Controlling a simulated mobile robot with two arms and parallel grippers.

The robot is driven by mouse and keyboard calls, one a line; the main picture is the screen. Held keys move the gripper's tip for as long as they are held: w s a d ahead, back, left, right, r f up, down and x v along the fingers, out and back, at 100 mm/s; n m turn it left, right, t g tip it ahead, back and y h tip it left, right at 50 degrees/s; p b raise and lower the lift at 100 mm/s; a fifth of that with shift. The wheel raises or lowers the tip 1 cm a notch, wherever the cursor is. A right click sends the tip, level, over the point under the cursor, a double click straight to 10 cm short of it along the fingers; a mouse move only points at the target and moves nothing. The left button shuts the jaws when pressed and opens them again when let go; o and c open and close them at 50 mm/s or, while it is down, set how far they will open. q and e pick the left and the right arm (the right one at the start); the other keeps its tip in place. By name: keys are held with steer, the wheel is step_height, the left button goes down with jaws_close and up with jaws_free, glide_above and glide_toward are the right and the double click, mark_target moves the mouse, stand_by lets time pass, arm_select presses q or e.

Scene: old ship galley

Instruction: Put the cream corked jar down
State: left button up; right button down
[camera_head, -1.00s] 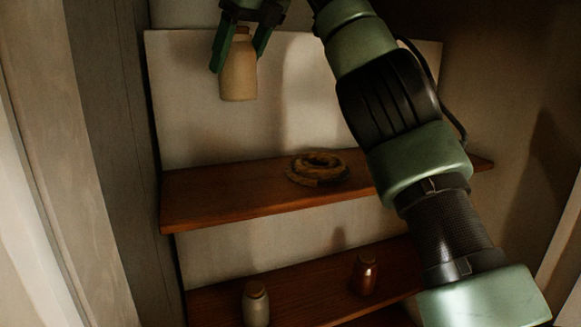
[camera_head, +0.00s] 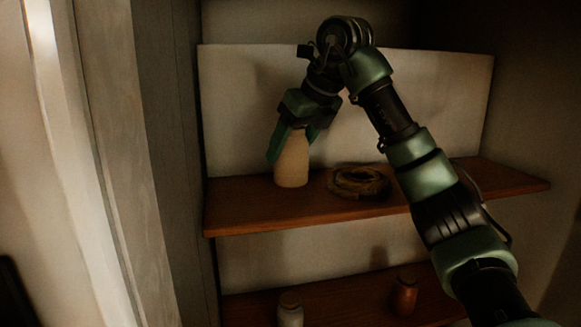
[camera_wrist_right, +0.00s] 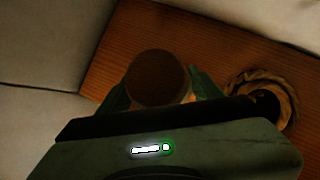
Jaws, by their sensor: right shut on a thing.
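The cream corked jar (camera_head: 292,163) is upright at the upper shelf (camera_head: 240,211), left of a coiled rope. Its base looks at or just above the board; I cannot tell if it touches. My right gripper (camera_head: 294,136) is shut on the jar's upper part from above. In the right wrist view the brown cork (camera_wrist_right: 158,78) shows between the two green fingers of the right gripper (camera_wrist_right: 160,95), over the wooden shelf (camera_wrist_right: 120,45). The jar's body is mostly hidden there. My left gripper is not in view.
The coiled rope (camera_head: 359,182) lies close to the jar's right; it also shows in the wrist view (camera_wrist_right: 270,90). A pale jar (camera_head: 290,311) and a copper-brown jar (camera_head: 405,294) stand on the lower shelf (camera_head: 345,309). The upper shelf is clear at its left end.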

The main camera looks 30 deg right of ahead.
mark_target(290, 167)
steer(key=shift+s+f, duration=0.1)
steer(key=shift+f, duration=0.05)
step_height(290, 167, down, 3)
steer(key=shift+a+p, duration=0.15)
steer(key=shift+p, duration=0.2)
steer(key=shift+f, duration=0.5)
steer(key=shift+c, duration=1.4)
jaws_free()
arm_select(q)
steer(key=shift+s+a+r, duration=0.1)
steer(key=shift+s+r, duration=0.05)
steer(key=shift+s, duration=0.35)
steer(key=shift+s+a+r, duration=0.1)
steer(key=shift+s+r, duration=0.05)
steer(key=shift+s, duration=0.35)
